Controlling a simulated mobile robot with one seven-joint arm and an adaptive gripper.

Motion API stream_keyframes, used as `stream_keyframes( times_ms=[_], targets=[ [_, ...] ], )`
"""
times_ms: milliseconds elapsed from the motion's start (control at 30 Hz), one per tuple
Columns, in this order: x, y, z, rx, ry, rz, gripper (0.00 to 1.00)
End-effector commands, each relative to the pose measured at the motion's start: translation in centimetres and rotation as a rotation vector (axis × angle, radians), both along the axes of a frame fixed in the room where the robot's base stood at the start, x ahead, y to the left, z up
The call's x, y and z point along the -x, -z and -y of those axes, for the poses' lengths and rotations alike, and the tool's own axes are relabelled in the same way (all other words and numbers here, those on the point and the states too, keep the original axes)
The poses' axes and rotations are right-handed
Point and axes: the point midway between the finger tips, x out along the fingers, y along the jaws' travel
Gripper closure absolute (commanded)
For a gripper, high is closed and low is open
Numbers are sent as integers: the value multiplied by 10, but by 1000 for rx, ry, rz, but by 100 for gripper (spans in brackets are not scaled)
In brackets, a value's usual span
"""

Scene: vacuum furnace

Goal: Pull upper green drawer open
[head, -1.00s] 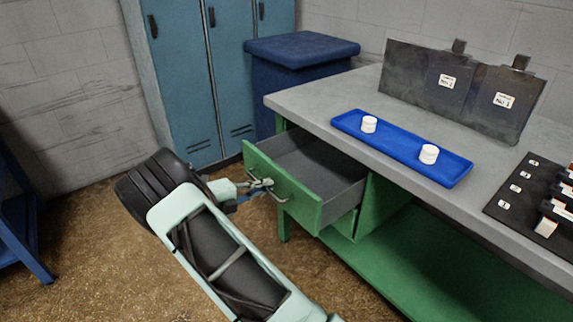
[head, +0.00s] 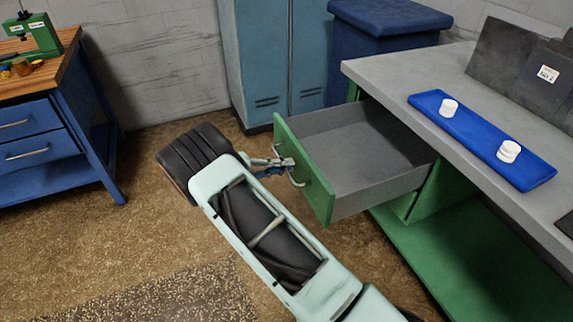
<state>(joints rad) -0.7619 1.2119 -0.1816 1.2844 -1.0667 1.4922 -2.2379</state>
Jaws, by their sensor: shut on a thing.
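The upper green drawer (head: 306,172) stands well out from under the grey worktop on the right of the head view. Its grey inside (head: 365,150) shows and looks empty. A curved metal handle (head: 297,181) is on its green front. My gripper (head: 287,166) is at that handle and shut on it. My arm reaches up to it from the lower right, and part of the fingers' grip is too small to make out.
A blue tray (head: 480,142) with white round pieces lies on the grey worktop (head: 400,85). A blue workbench (head: 60,185) stands at left, blue lockers (head: 270,60) and a dark blue cabinet (head: 385,15) behind. Brown floor is open left of the drawer.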

Motion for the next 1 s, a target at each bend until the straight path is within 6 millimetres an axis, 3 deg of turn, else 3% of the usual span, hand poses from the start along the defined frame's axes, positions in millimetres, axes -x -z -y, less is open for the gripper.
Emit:
stream_keyframes(
  times_ms=[100, 133, 267, 633, 767, 1000],
  targets=[
    [0, 0, 0, -1, 0, 0, 100],
    [0, 0, 0, -1, 0, 0, 89],
    [0, 0, 0, -1, 0, 0, 75],
    [1, -1, -5, -1, -2, 1, 74],
    [7, -4, -22, -4, -3, 1, 74],
    [25, -14, -70, -3, -3, 2, 74]
  ],
)
